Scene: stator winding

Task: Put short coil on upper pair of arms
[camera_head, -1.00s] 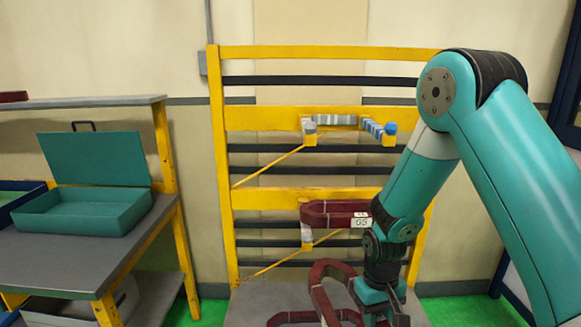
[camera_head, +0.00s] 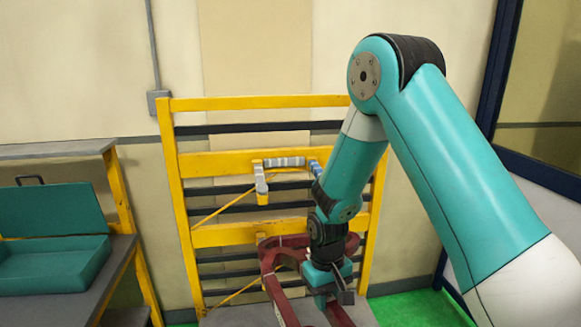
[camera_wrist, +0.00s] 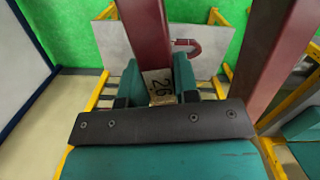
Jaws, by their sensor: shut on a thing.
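My gripper (camera_head: 330,285) is shut on one long side of a dark red coil (camera_head: 272,270). In the wrist view my two fingers (camera_wrist: 158,85) clasp a bar of the coil (camera_wrist: 145,30) at a pale label reading 26. The coil's other long bar (camera_wrist: 280,60) runs to the right. The upper pair of arms is on the yellow rack (camera_head: 180,220): the left arm (camera_head: 261,185) juts out with a grey end, and the blue-banded right arm (camera_head: 315,168) is partly behind my arm. The coil is in front of and below them. The lower arms are mostly hidden.
A grey plate (camera_wrist: 112,45) at the rack's foot bears another dark red coil (camera_wrist: 188,48). A table with an open teal box (camera_head: 60,265) stands at left. Green floor (camera_head: 420,308) shows at right, beside a dark-framed panel.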

